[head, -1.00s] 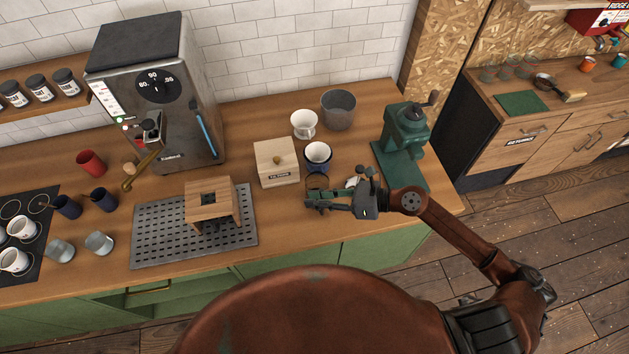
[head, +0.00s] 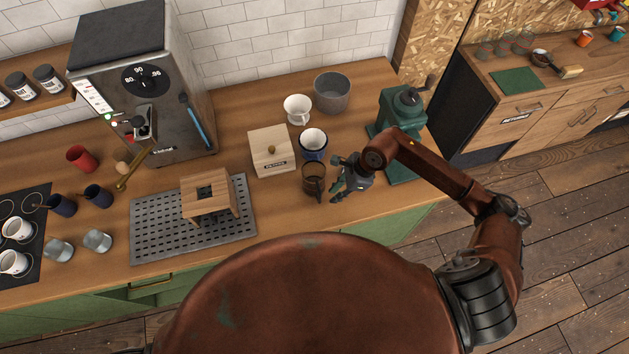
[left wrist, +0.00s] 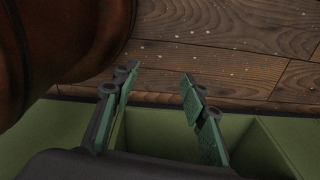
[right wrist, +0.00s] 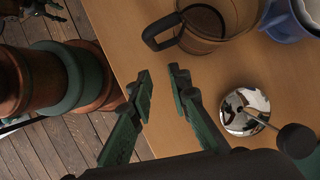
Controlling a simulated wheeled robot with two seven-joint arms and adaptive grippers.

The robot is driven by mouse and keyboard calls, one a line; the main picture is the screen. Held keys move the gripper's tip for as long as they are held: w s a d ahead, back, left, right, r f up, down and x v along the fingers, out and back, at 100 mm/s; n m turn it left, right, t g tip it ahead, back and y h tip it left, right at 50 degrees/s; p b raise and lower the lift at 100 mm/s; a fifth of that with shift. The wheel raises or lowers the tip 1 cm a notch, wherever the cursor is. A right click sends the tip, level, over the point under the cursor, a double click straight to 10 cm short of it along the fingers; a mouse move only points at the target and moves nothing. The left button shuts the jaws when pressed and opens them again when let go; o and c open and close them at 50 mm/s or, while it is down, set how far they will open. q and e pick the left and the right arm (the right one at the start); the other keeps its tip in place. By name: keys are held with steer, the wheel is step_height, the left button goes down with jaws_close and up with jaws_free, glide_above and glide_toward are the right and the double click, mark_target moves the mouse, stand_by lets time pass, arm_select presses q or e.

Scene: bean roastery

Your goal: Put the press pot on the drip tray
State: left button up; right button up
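The press pot (head: 314,180) appears to be the brown, see-through vessel with a dark handle, upright on the counter right of the wooden box. It also shows at the top of the right wrist view (right wrist: 212,22), its black handle toward the gripper. The drip tray (head: 158,232) is a perforated metal plate left of the pot, with a wooden stand (head: 207,205) on it. My right gripper (head: 337,180) is open and empty just right of the pot, apart from it. My left gripper (left wrist: 160,75) is open and empty, outside the head view.
A chrome round piece with a dark knob (right wrist: 240,108) is close by the right gripper. The tray's left part and right edge are bare.

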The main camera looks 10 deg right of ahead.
mark_target(319, 197)
steer(key=a, duration=0.1)
steer(key=a+p, duration=0.1)
steer(key=a, duration=0.2)
steer(key=shift+w+a, duration=0.25)
steer(key=shift+w, duration=0.1)
steer(key=shift+x, duration=1.2)
steer(key=shift+d+f, duration=0.15)
steer(key=shift+f, duration=0.2)
jaws_close()
arm_select(q)
steer(key=shift+w+r, duration=0.25)
steer(key=shift+r, duration=0.6)
steer(key=shift+w, duration=0.15)
arm_select(e)
steer(key=shift+r, duration=0.1)
